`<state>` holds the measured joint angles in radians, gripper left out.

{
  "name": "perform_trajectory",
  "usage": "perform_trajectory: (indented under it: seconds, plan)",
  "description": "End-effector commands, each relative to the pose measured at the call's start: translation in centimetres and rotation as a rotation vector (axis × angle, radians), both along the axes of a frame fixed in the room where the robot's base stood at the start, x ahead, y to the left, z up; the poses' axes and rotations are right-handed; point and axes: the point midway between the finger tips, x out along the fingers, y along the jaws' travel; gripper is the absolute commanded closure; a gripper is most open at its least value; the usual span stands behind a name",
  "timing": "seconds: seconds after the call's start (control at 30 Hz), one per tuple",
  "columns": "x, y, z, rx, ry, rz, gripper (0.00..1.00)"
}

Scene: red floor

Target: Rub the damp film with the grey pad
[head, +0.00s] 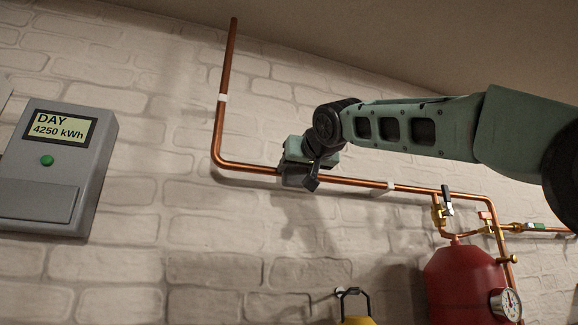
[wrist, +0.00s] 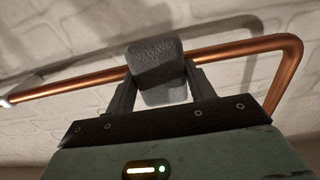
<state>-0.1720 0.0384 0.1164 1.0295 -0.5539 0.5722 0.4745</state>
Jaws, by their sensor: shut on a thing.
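My gripper (wrist: 158,82) is shut on the grey pad (wrist: 156,62), a rough dark block between its two fingers in the wrist view. The pad lies over the copper pipe (wrist: 240,52), which runs behind it; I cannot tell whether they touch. In the head view my gripper (head: 302,172) is at the horizontal run of the copper pipe (head: 350,181), right of its lower left bend. I cannot make out the damp film in either view; the pad and gripper hide part of the pipe.
A grey meter box (head: 42,205) hangs on the white brick wall at left. At lower right are a red tank (head: 462,285), a dial gauge (head: 507,304) and brass valves (head: 439,215). A yellow object with a black handle (head: 355,320) stands at the bottom. White clips (head: 383,186) hold the pipe.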

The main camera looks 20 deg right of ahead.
Motion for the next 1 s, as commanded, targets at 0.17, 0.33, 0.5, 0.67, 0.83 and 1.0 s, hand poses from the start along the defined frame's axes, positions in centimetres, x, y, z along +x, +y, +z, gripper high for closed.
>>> perform_trajectory:
  seconds: [0.17,0.33,0.5,0.67,0.83,1.0]
  plan:
    - [-0.1,-1.1,0.1,0.0,-0.001,-0.002,0.65]
    - [0.0,-1.6,0.1,0.001,0.0,-0.001,0.65]
    - [0.0,-3.0,0.2,0.0,-0.001,-0.002,0.65]
    - [0.2,-4.4,0.2,0.0,0.0,-0.002,0.65]
    - [0.2,-5.1,0.1,0.001,-0.001,-0.001,0.65]
    - [0.2,-5.0,0.0,0.0,-0.001,0.0,0.65]
